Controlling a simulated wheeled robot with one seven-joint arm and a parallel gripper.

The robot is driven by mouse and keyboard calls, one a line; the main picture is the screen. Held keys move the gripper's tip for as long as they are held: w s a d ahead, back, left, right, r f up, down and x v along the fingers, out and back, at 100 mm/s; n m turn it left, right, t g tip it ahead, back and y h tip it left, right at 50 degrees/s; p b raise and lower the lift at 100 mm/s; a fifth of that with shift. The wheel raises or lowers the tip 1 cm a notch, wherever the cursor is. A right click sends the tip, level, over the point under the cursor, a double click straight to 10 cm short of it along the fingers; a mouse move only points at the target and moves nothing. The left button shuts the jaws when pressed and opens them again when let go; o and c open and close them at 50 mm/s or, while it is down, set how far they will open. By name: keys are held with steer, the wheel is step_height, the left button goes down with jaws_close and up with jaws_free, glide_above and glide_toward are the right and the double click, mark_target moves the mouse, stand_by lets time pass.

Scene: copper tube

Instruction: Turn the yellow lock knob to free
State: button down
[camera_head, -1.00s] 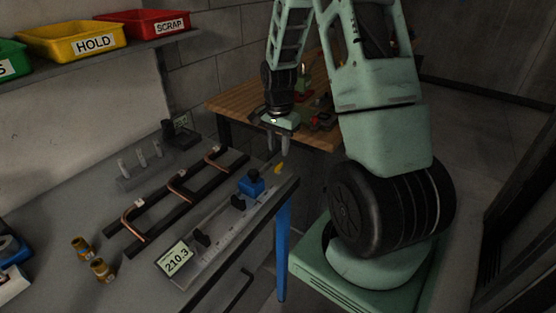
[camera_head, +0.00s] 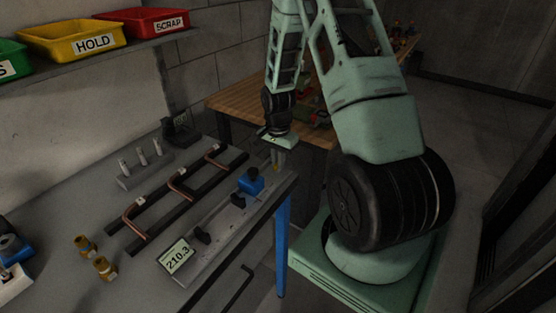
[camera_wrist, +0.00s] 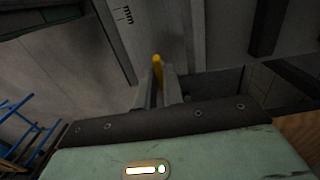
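The yellow lock knob (camera_wrist: 157,62) is a small narrow piece at the end of the metal gauge fixture. In the wrist view it shows at the tips of my gripper (camera_wrist: 159,80), with one finger on each side. In the head view my gripper (camera_head: 279,163) points down at the fixture's far right end, just beyond the blue block (camera_head: 251,182). The fingers largely hide the knob there. The fingers are close to the knob, but I cannot tell whether they press on it.
The fixture (camera_head: 222,228) with black clamps and a 210.3 display (camera_head: 176,256) lies along the bench's front edge. A dark rack with copper tubes (camera_head: 133,217), brass fittings (camera_head: 103,267) and a holder with grey pegs (camera_head: 143,165) stand left. A wooden table (camera_head: 235,104) stands behind.

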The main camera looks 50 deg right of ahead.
steer(key=shift+n, duration=0.3)
steer(key=n, duration=0.9)
steer(key=shift+r, duration=0.1)
steer(key=n+p, duration=0.1)
steer(key=n, duration=0.3)
steer(key=shift+n+p, duration=0.4)
steer(key=shift+n, duration=1.8)
steer(key=c, duration=1.5)
jaws_free()
